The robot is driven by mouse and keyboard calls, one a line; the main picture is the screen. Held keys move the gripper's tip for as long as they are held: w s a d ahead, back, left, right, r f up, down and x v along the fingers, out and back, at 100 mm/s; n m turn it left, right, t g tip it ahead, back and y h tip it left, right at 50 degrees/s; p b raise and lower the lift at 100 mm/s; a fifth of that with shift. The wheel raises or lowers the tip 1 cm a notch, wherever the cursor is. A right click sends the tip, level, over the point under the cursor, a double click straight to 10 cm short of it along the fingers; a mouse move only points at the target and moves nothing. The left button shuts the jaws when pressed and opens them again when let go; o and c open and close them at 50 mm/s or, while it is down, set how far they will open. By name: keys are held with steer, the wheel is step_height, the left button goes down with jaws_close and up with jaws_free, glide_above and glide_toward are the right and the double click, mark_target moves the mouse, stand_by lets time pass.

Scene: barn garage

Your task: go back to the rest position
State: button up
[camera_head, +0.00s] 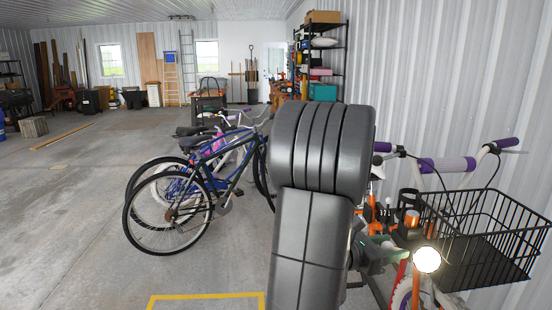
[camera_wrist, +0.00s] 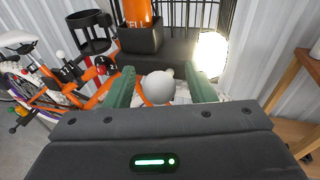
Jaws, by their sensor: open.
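My gripper (camera_wrist: 160,75) shows in the wrist view as two green fingers standing apart. A pale round knob-like thing (camera_wrist: 158,87) shows between them; I cannot tell whether a finger touches it. In the head view my gripper (camera_head: 380,248) is partly hidden behind my dark arm, low beside a bike with a wire basket. My arm is stretched out forward there, not folded in.
A black wire basket (camera_head: 487,238) and a glowing round lamp (camera_head: 427,260) are right of my gripper. An orange bottle (camera_wrist: 136,15) is ahead of it. Several bikes (camera_head: 190,195) stand left of my arm. A shelf (camera_head: 322,60) is at the back. The left floor is mostly clear.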

steer(key=shift+a+f+h, duration=0.2)
steer(key=shift+f+h, duration=0.25)
steer(key=shift+h, duration=0.05)
steer(key=shift+a+n+t+b, duration=0.3)
steer(key=shift+a+b, duration=0.05)
steer(key=shift+b, duration=0.05)
steer(key=b+v, duration=0.2)
steer(key=v, duration=0.7)
steer(key=shift+s+a, duration=0.2)
steer(key=shift+a, duration=0.05)
